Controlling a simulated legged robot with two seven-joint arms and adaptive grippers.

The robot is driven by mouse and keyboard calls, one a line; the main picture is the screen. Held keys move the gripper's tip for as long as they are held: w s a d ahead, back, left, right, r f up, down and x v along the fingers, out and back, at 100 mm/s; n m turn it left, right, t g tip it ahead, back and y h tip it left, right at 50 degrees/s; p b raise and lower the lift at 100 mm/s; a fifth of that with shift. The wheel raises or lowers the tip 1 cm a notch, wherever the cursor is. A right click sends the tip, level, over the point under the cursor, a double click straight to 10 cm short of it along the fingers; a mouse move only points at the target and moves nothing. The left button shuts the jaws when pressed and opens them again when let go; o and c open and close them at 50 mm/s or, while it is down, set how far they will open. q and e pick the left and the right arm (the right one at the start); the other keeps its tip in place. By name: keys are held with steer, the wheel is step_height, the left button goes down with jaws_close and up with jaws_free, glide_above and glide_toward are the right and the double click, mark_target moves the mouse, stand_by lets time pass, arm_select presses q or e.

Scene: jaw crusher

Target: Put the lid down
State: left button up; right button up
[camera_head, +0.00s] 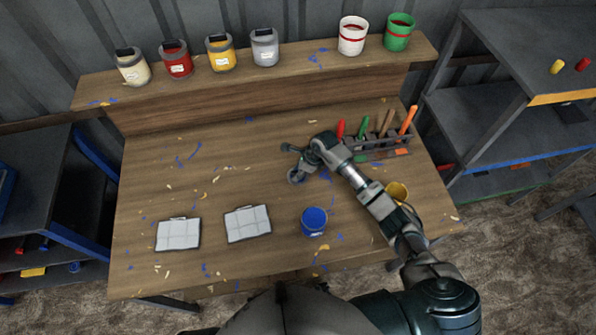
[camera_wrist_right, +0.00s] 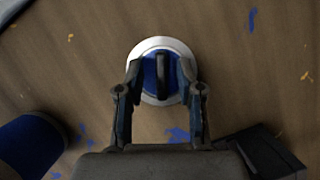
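The lid (camera_wrist_right: 162,72) is a round blue disc with a pale rim and a dark upright handle. In the head view it shows as a small grey-blue round shape (camera_head: 296,177) on the wooden bench, partly covered by my right gripper. My right gripper (camera_wrist_right: 160,85) is open, its fingers apart on either side of the handle with gaps between. In the head view the right gripper (camera_head: 292,160) is over the middle of the bench. An open blue can (camera_head: 314,221) stands nearer the front edge and also shows in the wrist view (camera_wrist_right: 28,145). My left gripper is not in view.
Two white gridded panels (camera_head: 178,234) (camera_head: 248,223) lie at the front left. Several paint cans line the back shelf (camera_head: 307,58). The bench's left middle is clear except paint flecks.

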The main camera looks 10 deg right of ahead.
steer(key=shift+d+r, duration=0.2)
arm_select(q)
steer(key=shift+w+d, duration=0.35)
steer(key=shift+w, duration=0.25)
arm_select(e)
steer(key=v, duration=1.1)
steer(key=shift+d+r, duration=0.2)
steer(key=shift+r, duration=0.05)
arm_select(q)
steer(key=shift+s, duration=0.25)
